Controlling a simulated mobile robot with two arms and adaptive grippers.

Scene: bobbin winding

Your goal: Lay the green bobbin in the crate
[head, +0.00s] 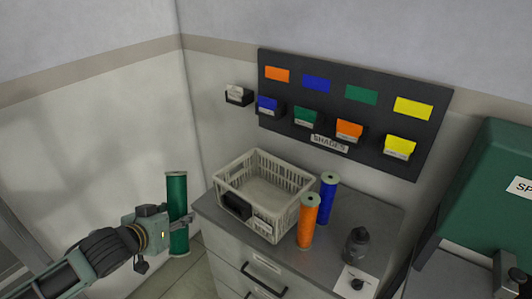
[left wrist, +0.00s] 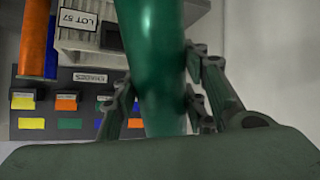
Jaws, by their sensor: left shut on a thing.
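The green bobbin (head: 177,190) is upright in the head view, to the left of the cabinet and clear of it. My left gripper (head: 176,218) is shut on its lower half. The left wrist view shows the green bobbin (left wrist: 158,65) between the fingers (left wrist: 160,103). The crate (head: 262,190) is a pale slotted basket on the cabinet top, to the right of the gripper. Its visible floor is empty. A dark handle and a label are on its front. My right gripper is not in view.
An orange bobbin (head: 308,222) and a blue bobbin (head: 328,197) stand right of the crate. A dark bottle (head: 357,245) stands on the grey cabinet top (head: 385,220). A shade board (head: 350,110) hangs on the wall behind. A green machine (head: 490,210) is at the right.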

